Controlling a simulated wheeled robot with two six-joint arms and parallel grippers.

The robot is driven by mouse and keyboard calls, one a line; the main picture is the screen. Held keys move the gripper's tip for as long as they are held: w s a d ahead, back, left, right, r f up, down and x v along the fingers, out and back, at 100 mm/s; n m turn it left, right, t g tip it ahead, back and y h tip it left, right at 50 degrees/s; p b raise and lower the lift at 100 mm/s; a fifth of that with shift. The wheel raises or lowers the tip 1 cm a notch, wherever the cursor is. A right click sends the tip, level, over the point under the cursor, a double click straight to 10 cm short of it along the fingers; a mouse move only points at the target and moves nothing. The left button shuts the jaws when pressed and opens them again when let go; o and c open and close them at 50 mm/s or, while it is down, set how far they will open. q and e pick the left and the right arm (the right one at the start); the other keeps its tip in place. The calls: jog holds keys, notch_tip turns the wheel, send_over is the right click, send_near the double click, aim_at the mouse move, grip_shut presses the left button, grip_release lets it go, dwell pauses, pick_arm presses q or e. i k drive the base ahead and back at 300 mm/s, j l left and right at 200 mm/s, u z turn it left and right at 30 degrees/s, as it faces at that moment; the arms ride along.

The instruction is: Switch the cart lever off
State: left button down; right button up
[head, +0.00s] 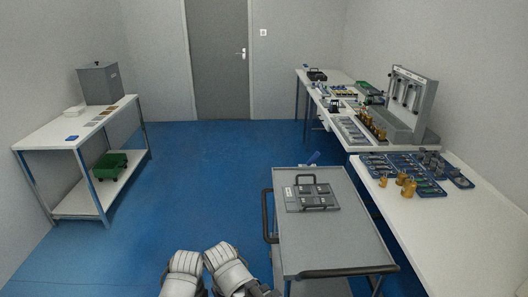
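A grey cart (345,245) stands in front of me, a little right of centre, with a black push bar (348,271) at its near edge and a black handle (267,217) on its left side. White and grey parts of my own arms show at the bottom edge, left of the cart. No gripper fingertips show.
A grey plate with black handles (311,194) lies on the cart. A long white bench (440,215) with instruments and blue trays runs along the right. A white table (60,135) with a grey box stands left. Blue floor (200,180) is clear between them.

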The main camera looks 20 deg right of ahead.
aim_at(317, 154)
jog(key=u, duration=0.3)
jog(key=i, duration=3.65)
jog(key=z, duration=2.65)
